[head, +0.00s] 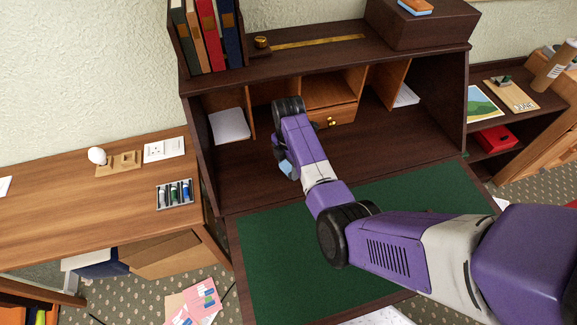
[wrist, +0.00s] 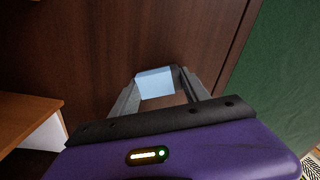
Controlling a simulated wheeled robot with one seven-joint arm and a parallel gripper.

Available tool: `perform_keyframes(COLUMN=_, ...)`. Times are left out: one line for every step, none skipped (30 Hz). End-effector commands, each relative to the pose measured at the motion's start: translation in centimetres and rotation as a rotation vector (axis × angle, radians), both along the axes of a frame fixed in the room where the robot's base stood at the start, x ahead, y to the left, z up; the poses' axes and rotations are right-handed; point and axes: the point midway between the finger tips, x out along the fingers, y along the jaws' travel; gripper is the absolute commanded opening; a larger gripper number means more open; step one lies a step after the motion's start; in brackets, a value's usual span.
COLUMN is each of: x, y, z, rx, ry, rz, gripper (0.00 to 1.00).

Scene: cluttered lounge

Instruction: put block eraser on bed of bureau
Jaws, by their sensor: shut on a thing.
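The block eraser is a light blue block (wrist: 155,83) between my fingertips in the wrist view. It also shows in the head view (head: 286,167), partly hidden by my gripper. My gripper (wrist: 160,86) is shut on it and holds it above the bureau's dark wooden inner floor; the exact height is hard to tell. The bureau (head: 240,184) is dark wood, with its green-lined flap (head: 262,262) folded down at the front. The bureau's floor (wrist: 80,45) around the eraser looks bare.
Pigeonholes and a small drawer (head: 333,117) line the bureau's back. Books (head: 207,35) and a dark box (head: 422,30) sit on top. A wooden desk (head: 100,210) is to the left, a low shelf (head: 500,72) to the right.

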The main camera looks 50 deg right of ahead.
Motion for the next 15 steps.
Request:
perform_keyframes(x=0.04, y=0.0, z=-0.04, rx=0.0, ry=-0.001, rz=0.0, gripper=0.1)
perform_keyframes(x=0.05, y=-0.01, z=-0.04, rx=0.0, ry=-0.001, rz=0.0, gripper=0.1)
perform_keyframes(x=0.05, y=-0.01, z=-0.02, rx=0.0, ry=-0.001, rz=0.0, gripper=0.1)
perform_keyframes(x=0.05, y=-0.01, z=-0.02, rx=0.0, ry=-0.001, rz=0.0, gripper=0.1)
perform_keyframes(x=0.05, y=-0.01, z=-0.02, rx=0.0, ry=-0.001, rz=0.0, gripper=0.1)
perform_keyframes(x=0.05, y=-0.01, z=-0.01, rx=0.0, ry=-0.001, rz=0.0, gripper=0.1)
perform_keyframes(x=0.05, y=-0.01, z=-0.04, rx=0.0, ry=-0.001, rz=0.0, gripper=0.1)
perform_keyframes(x=0.04, y=-0.01, z=-0.1, rx=0.0, ry=-0.001, rz=0.0, gripper=0.1)
perform_keyframes(x=0.03, y=-0.02, z=-0.23, rx=0.0, ry=-0.001, rz=0.0, gripper=0.1)
perform_keyframes(x=0.03, y=-0.02, z=-0.33, rx=0.0, ry=0.0, rz=0.0, gripper=0.1)
perform_keyframes(x=0.03, y=-0.02, z=-0.42, rx=0.0, ry=0.0, rz=0.0, gripper=0.1)
perform_keyframes(x=0.04, y=-0.02, z=-0.39, rx=0.0, ry=-0.001, rz=0.001, gripper=0.58)
perform_keyframes(x=0.03, y=-0.01, z=-0.36, rx=0.0, ry=-0.001, rz=0.001, gripper=0.64)
perform_keyframes(x=0.03, y=-0.01, z=-0.35, rx=0.0, ry=-0.001, rz=0.001, gripper=0.69)
perform_keyframes(x=0.03, y=-0.01, z=-0.36, rx=0.0, ry=0.0, rz=0.001, gripper=0.76)
